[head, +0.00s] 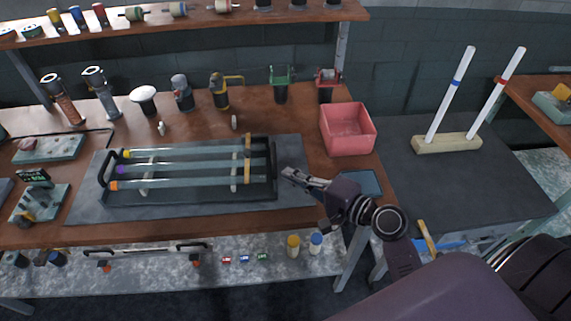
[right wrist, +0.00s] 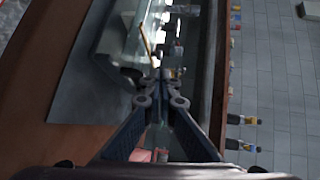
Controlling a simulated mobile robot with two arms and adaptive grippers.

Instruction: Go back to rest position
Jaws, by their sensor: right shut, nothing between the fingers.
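My right gripper (head: 289,173) is over the right end of the dark mat in the head view, just right of the tray. It is shut and empty. In the right wrist view its fingers (right wrist: 160,78) meet at the tips. My left gripper is not in view. The black tray (head: 276,172) holds several glass tubes (head: 185,153) with yellow, purple and orange ends, lying side by side. Two white rods, one with a blue band (head: 450,95) and one with a red band (head: 495,95), lean in a pale block (head: 446,144) on the right table.
A pink bin (head: 347,129) stands near the bench's right end. Burners and tools (head: 182,93) line the bench's back, below a shelf (head: 180,27) of spools. Small bottles (head: 293,246) stand on a lower shelf. The dark right tabletop (head: 480,190) is clear in front of the block.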

